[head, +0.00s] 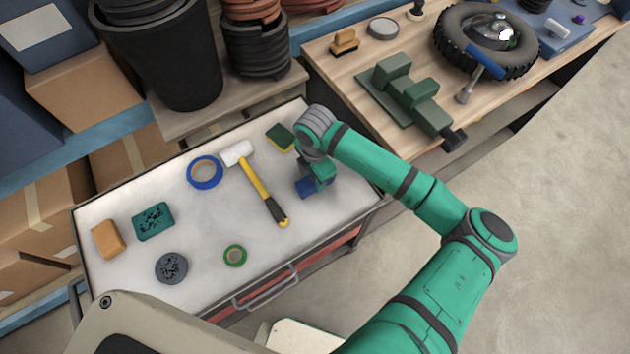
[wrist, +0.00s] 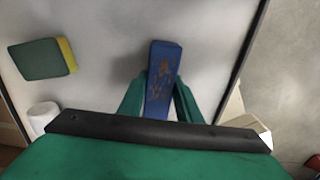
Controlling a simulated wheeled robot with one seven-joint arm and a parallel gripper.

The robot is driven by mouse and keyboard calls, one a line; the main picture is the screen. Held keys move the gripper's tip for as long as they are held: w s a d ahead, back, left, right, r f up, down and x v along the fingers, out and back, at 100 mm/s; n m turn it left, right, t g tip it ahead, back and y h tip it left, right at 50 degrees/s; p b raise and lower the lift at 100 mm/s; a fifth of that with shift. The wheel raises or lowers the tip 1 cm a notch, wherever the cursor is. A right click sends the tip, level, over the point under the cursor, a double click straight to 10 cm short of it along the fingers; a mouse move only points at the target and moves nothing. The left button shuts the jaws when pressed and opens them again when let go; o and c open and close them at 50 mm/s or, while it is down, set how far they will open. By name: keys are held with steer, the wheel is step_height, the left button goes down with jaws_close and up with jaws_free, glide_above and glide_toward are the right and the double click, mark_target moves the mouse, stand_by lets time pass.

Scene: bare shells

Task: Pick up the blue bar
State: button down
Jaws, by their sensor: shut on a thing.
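The blue bar (wrist: 163,72) is a worn blue block with brownish scuffs, seen in the wrist view between the two green fingers of my gripper (wrist: 159,98). The fingers are shut on its sides, and the far end sticks out beyond them. In the head view the blue bar (head: 306,188) shows partly under my gripper (head: 317,180), over the right part of the white cart top (head: 215,245). My wrist hides some of it. I cannot tell whether the bar touches the cart top.
A green and yellow sponge (head: 280,138) and a yellow-handled mallet (head: 257,183) lie left of my gripper. Blue tape (head: 205,172), green tape (head: 235,256), a teal block (head: 153,221), an orange block (head: 109,240) and a grey disc (head: 171,268) lie farther left. A workbench (head: 345,70) stands behind.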

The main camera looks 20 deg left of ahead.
steer(key=s+a+r, duration=0.2)
steer(key=s+r, duration=0.9)
steer(key=s, duration=0.2)
steer(key=shift+s+a, duration=0.35)
steer(key=shift+a, duration=0.05)
steer(key=shift+s+f, duration=0.1)
